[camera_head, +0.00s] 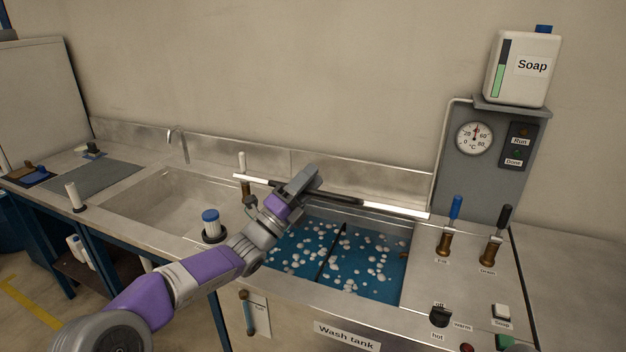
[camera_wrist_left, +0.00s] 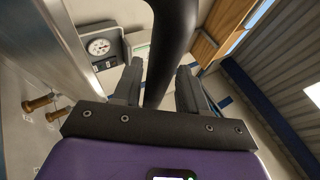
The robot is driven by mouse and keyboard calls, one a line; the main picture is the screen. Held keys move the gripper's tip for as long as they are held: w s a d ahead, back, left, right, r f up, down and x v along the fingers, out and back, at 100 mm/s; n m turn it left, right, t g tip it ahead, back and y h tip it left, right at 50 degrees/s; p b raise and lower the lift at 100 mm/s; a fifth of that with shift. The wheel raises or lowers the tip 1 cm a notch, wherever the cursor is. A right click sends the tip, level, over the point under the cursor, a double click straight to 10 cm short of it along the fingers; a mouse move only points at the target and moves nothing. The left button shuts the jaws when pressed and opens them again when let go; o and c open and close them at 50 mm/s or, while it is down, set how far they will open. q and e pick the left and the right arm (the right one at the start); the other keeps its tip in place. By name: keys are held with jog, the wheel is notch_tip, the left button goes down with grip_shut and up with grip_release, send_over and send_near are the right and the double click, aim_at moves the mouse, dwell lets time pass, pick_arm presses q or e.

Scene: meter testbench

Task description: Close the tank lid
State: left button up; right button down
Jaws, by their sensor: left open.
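The wash tank (camera_head: 335,262) is open, with blue water and white foam showing. Its lid (camera_head: 395,209) appears as a thin pale raised edge along the back of the opening, with a dark bar-like handle (camera_head: 345,197) along its middle. My left gripper (camera_head: 308,180) is at this edge, above the tank. In the left wrist view the open fingers (camera_wrist_left: 160,85) stand on either side of a thick dark bar (camera_wrist_left: 172,45), apparently the handle. I cannot tell whether they touch it. My left arm hides part of the tank's left side. My right gripper is not in view.
Brass valves with blue (camera_head: 455,208) and black (camera_head: 505,218) levers stand right of the tank. A gauge panel (camera_head: 485,165) and soap container (camera_head: 522,68) are behind them. A sink (camera_head: 165,200) and a blue-topped cylinder (camera_head: 212,224) lie to the left.

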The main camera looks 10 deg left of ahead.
pick_arm(q)
jog(key=f+b+v, duration=0.1)
jog(key=b+v, duration=0.2)
jog(key=v, duration=0.4)
jog(key=shift+w, duration=0.3)
dwell(0.4)
jog(key=shift+c, duration=0.3)
